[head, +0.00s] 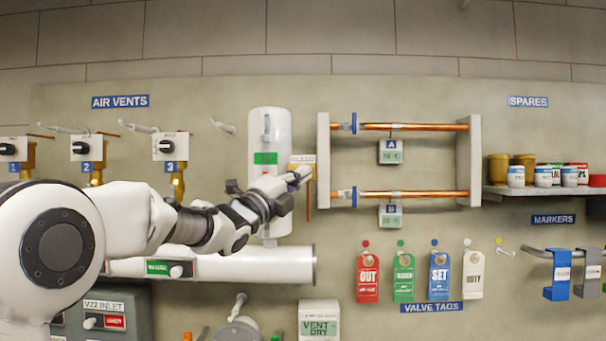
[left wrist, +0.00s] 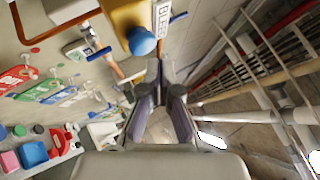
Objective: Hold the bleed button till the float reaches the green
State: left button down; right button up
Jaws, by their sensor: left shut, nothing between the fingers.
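The white upright tank (head: 284,128) hangs on the wall with a green band (head: 265,158) on its front. I cannot make out the float in it. The brass bleed block (head: 302,160) with its label is right of the tank; it also shows in the left wrist view (left wrist: 118,14). Its round blue button (left wrist: 142,42) shows at the top of the left wrist view and is hidden in the head view. My left gripper (head: 299,177) is shut and empty, its tips close to the block and button. I cannot tell whether they touch. My right gripper is out of view.
Copper pipes (head: 415,127) in a frame stand right of the block. Valve tags (head: 403,275) hang below them. A thin copper tube (head: 308,203) runs down below the block. A white horizontal pipe (head: 285,264) lies below the tank.

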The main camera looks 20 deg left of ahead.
pick_arm(q)
jog(key=shift+w, duration=0.1)
jog(key=shift+w+a, duration=0.1)
jog(key=shift+w, duration=0.2)
jog(key=shift+w+a+p, duration=0.15)
jog(key=shift+w+p, duration=0.25)
jog(key=shift+w, duration=0.05)
dwell(0.7)
dwell(2.6)
jog(key=shift+s+d+b, duration=0.3)
jog(key=shift+s+b, duration=0.55)
jog(key=shift+b, duration=0.25)
